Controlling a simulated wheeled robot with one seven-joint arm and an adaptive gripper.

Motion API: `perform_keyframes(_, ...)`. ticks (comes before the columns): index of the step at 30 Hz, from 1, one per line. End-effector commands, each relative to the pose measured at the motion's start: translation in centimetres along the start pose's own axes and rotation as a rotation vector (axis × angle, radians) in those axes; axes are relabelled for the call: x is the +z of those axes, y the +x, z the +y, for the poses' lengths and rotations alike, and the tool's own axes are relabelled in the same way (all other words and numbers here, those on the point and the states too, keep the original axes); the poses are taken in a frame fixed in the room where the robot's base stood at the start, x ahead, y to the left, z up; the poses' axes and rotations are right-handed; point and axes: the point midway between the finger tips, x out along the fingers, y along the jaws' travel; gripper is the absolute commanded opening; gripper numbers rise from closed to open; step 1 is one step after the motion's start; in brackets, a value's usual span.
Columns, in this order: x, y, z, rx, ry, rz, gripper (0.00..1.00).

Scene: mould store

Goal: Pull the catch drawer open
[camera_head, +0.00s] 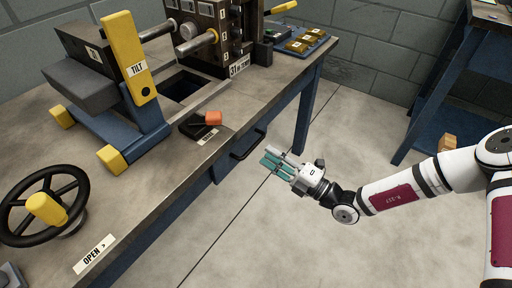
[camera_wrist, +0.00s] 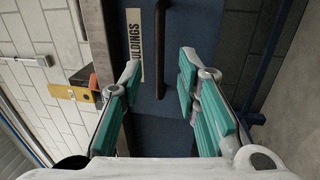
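The catch drawer (camera_head: 224,163) is a blue front under the bench's edge and looks shut. Its dark bar handle (camera_head: 248,145) shows in the head view. In the wrist view the blue drawer front (camera_wrist: 185,60) carries a cream label ending in "ULDINGS", and the dark handle (camera_wrist: 160,50) runs up the picture. My gripper (camera_head: 267,160) has teal finger pads and is open and empty, just out from the handle. In the wrist view my gripper (camera_wrist: 160,68) has its fingers on either side of the handle in the picture. It appears short of the handle; contact is not visible.
The bench top (camera_head: 165,205) carries a blue-and-yellow tilt stand (camera_head: 137,130), a black handwheel (camera_head: 43,208) and an orange-ended block (camera_head: 213,118). A blue bench leg (camera_head: 307,112) stands beyond the drawer. The floor (camera_head: 300,235) before the drawer is clear.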

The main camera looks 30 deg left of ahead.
Motion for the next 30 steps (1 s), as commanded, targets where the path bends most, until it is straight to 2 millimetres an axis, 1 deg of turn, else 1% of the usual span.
perform_keyframes(1, -0.1, 1.0, -0.1, 0.001, -0.001, 0.004, 0.30)
perform_keyframes(3, -0.1, 2.3, -0.1, 0.002, -0.002, 0.003, 0.30)
perform_keyframes(6, -0.1, 3.9, -0.1, 0.001, -0.002, 0.003, 0.30)
perform_keyframes(10, -0.1, 5.3, -0.1, 0.001, -0.002, 0.002, 0.30)
perform_keyframes(15, 0.0, 6.1, 0.0, 0.000, -0.001, 0.000, 0.30)
perform_keyframes(23, 0.0, 6.2, 0.0, 0.000, -0.001, 0.000, 0.30)
perform_keyframes(26, 0.0, 6.2, 0.0, 0.000, -0.001, 0.000, 0.09)
perform_keyframes(27, 0.0, 6.2, 0.0, 0.000, -0.001, 0.000, 0.00)
perform_keyframes(30, 0.0, 6.2, 0.0, 0.000, -0.001, 0.000, 0.00)
